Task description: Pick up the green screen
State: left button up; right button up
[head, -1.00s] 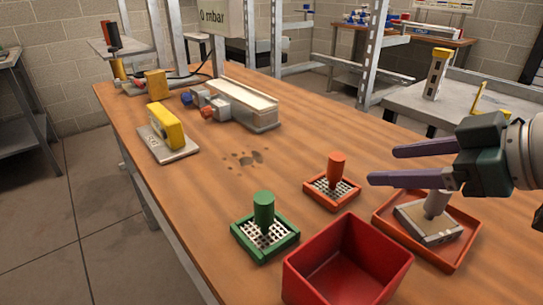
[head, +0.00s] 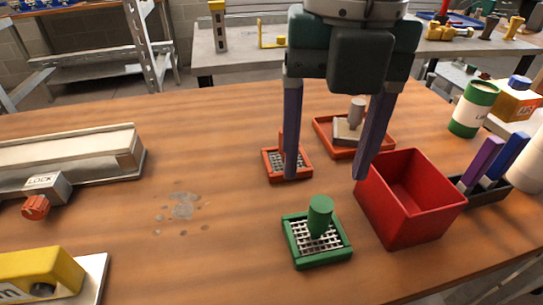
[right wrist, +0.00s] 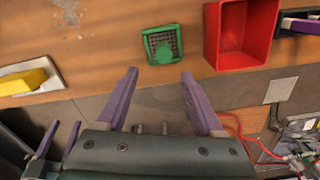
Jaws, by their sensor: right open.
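The green screen (head: 298,236) is a square green frame with white mesh and an upright green cylinder handle. My right gripper (head: 325,178) points down, open and empty, above and just beyond the screen in the head view. In the right wrist view, the screen (right wrist: 162,43) lies past the gap between the open fingertips (right wrist: 160,73), not between them. My left gripper is not in the head view.
A red open bin (head: 410,225) stands close right of the screen. An orange-red screen (head: 302,172) and an orange tray (head: 375,147) with a grey block are behind. A black holder (head: 487,195) is right of the bin. Bare table with dark spots lies to the left.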

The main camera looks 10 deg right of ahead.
aim_at(322, 206)
jog(key=f, duration=0.4)
jog(key=shift+d, duration=0.35)
notch_tip(322, 206, down, 6)
jog(key=shift+w+r+b, duration=0.15)
jog(key=shift+b, duration=0.3)
jog(key=shift+c, duration=0.4)
grip_shut()
